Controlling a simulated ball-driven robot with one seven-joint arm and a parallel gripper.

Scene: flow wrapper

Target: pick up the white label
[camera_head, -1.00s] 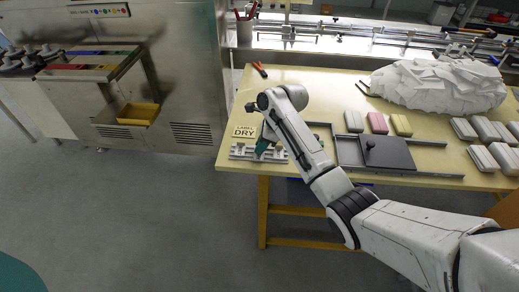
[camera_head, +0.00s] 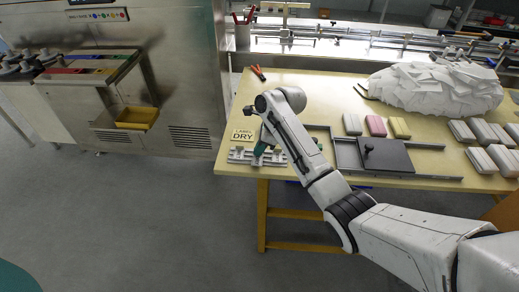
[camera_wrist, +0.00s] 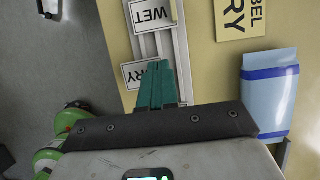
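My gripper (camera_wrist: 157,86) shows teal fingers close together in the wrist view, with no clear gap between them. Their tips overlap a white label (camera_wrist: 133,76) lettered partly "RY", and hide part of it. I cannot tell whether they touch it. Another white label (camera_wrist: 152,13), lettered "WET", lies farther up on the pale metal fixture (camera_wrist: 181,50). In the head view, my gripper (camera_head: 261,152) is low over this fixture (camera_head: 240,155) at the table's front left corner. The labels are too small to tell apart there.
A blue and white packet (camera_wrist: 268,95) lies to the right. Wrapped blocks (camera_head: 376,126), a dark plate (camera_head: 386,155) and a white heap (camera_head: 435,88) occupy the table (camera_head: 320,88).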

